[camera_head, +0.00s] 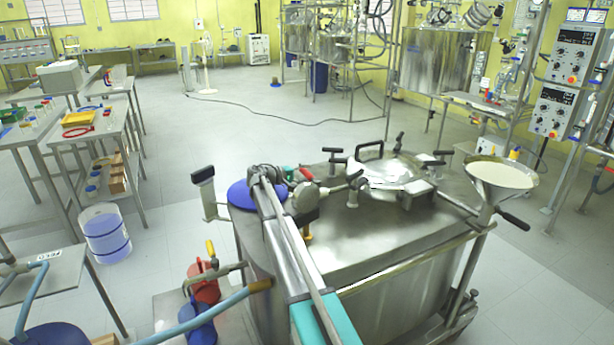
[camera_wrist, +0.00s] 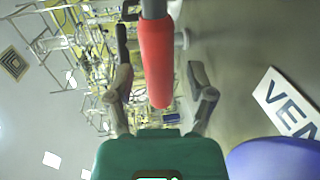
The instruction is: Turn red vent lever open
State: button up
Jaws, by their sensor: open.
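The red vent lever grip (camera_wrist: 157,62) hangs down from the top of the wrist view on a grey rod. It lies between the two fingers of my gripper (camera_wrist: 160,58), with visible gaps on both sides. The fingers are open, with dark pads. In the head view, the small red lever end (camera_head: 306,174) shows on the steel vessel lid (camera_head: 345,235), right beside my gripper (camera_head: 293,178). My arm and wrist hide part of the lever's mount there. A white label reading "VEN" (camera_wrist: 290,103) is cut off at the wrist view's right edge.
Black-handled clamps (camera_head: 335,155) and a round steel hatch (camera_head: 390,172) are on the lid. A funnel (camera_head: 500,175) stands at its right. A blue disc (camera_head: 243,195) lies by my wrist.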

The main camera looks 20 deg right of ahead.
jog(key=shift+d+f, duration=0.1)
jog(key=shift+d, duration=0.35)
grip_shut()
